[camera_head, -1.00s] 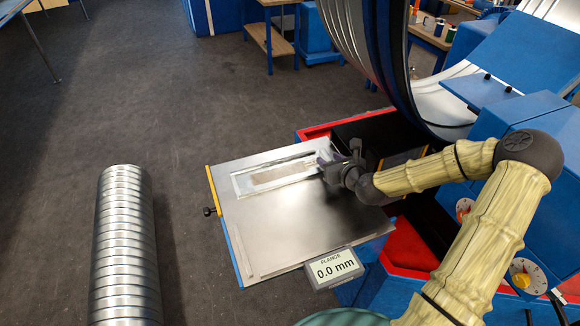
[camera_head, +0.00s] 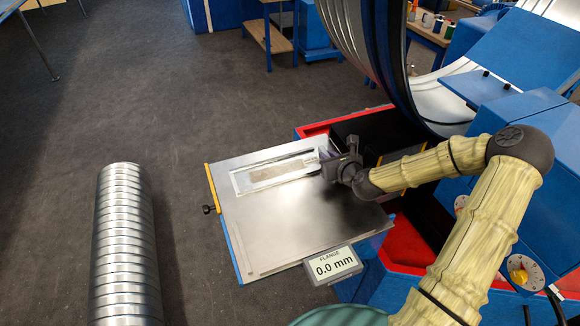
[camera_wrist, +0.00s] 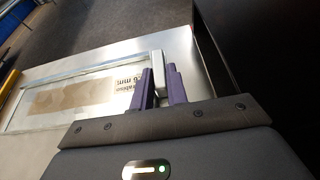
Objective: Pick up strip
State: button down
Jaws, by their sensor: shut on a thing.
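The strip (camera_head: 245,182) is a long, pale, shiny flat piece with a brown patch along its middle. It lies on or just above the metal table plate; I cannot tell which. In the wrist view the strip (camera_wrist: 18,115) runs left from my gripper, with printed text near its right end, partly hidden by a finger. My gripper (camera_head: 325,158) is at the strip's right end. In the wrist view its two purple fingers (camera_wrist: 160,82) are shut on a pale upright block or tab at that end.
The metal plate (camera_head: 300,220) has bare room in front of the strip. A display (camera_head: 333,265) reading 0.0 mm sits at its front edge. A dark recess with a red rim (camera_head: 345,120) lies behind my gripper. A ribbed duct (camera_head: 125,245) stands at left.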

notch_tip(320, 180, up, 10)
jog(key=shift+r+b, duration=0.1)
jog(key=shift+b, duration=0.7)
dwell(0.3)
